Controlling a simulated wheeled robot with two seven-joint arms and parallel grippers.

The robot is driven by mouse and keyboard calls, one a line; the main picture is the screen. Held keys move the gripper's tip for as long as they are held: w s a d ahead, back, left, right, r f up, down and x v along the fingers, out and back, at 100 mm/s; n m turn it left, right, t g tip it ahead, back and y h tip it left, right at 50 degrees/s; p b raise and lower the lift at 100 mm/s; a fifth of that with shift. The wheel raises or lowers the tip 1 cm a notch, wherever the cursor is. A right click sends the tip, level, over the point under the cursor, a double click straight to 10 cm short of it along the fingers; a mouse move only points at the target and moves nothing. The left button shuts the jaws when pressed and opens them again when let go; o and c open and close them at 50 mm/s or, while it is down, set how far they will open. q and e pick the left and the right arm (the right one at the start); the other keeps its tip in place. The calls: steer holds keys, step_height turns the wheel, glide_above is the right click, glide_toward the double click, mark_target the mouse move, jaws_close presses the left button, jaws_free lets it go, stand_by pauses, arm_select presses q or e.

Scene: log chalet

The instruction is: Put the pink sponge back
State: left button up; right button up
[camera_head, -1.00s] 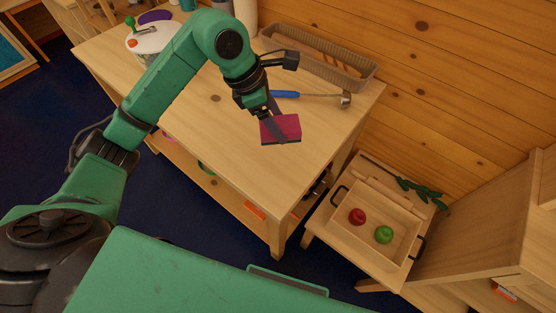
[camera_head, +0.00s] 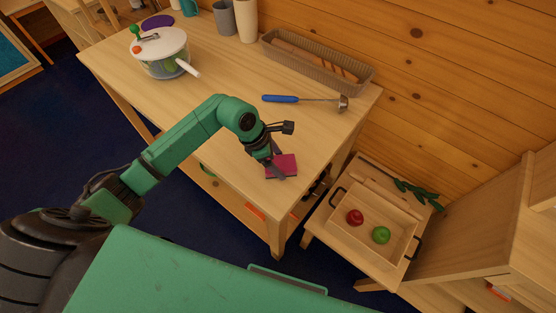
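The pink sponge (camera_head: 287,162) has a dark edge and is at the front right part of the wooden table (camera_head: 235,110). My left gripper (camera_head: 278,164) reaches over it from the upper left, its dark fingers at the sponge, one crossing its near left side. It looks shut on the sponge. The sponge is low, at or just above the tabletop; I cannot tell whether it touches. My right gripper is not in view.
A blue-handled ladle (camera_head: 290,99) lies behind the sponge, before a long basket (camera_head: 317,62). To the right, a lower table bears a tray (camera_head: 362,248) with a red and a green fruit.

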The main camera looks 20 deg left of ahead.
arm_select(q)
steer(key=shift+o, duration=0.3)
steer(key=shift+a+r, duration=0.1)
steer(key=shift+r, duration=0.25)
steer(key=b+v, duration=0.2)
steer(key=v, duration=0.9)
steer(key=shift+r, duration=0.35)
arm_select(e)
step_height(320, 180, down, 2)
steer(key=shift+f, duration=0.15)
arm_select(q)
steer(key=shift+a, duration=0.15)
